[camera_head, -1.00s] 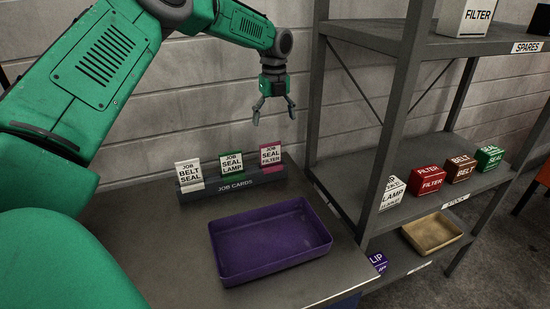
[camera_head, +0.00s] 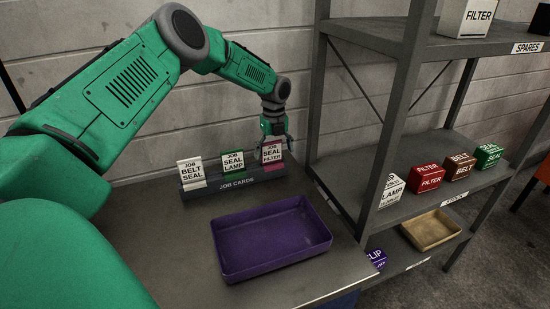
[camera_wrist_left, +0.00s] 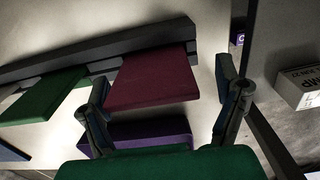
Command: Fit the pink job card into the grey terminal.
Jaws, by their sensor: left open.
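The pink job card (camera_head: 271,153), printed JOB SEAL FILTER, stands upright in the right slot of the grey JOB CARDS holder (camera_head: 236,182). My left gripper (camera_head: 277,138) is at this card, partly hidden behind it. In the left wrist view the pink card (camera_wrist_left: 155,78) lies between the two spread fingers of my left gripper (camera_wrist_left: 163,100). A gap shows between the card and the right finger; whether the left finger touches it I cannot tell. I see no grey terminal in these views. My right gripper is out of view.
A white card (camera_head: 191,172) and a green card (camera_head: 233,162) stand left of the pink one. A purple tray (camera_head: 275,270) sits in front on the metal table. A grey shelf (camera_head: 410,185) with several boxes and a tan tray (camera_head: 430,230) stands at right.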

